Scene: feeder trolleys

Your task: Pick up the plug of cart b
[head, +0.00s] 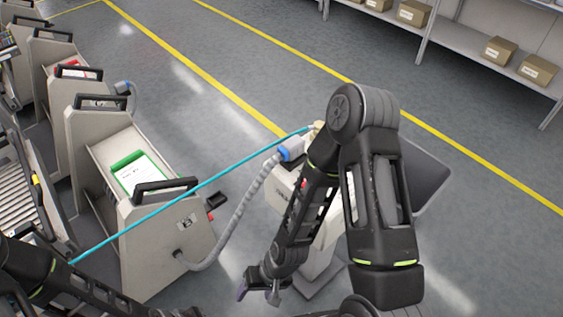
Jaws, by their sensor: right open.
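The nearest trolley (185,225) has a ribbed grey hose running from its side to a blue and grey plug (291,149). That plug sits at the top of a white stand (283,190), partly behind my right arm. The trolley letters are too small to read, so I cannot tell which is cart b. My right gripper (257,292) is open and empty, pointing down, well below the plug and apart from it. My left arm shows at the lower left, but its gripper is not in view.
A teal cable (190,194) stretches across the nearest trolley towards the stand. A green-framed card (140,174) lies on that trolley. More trolleys stand at the upper left. A shelf with boxes (500,50) is at the upper right. The floor between yellow lines is clear.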

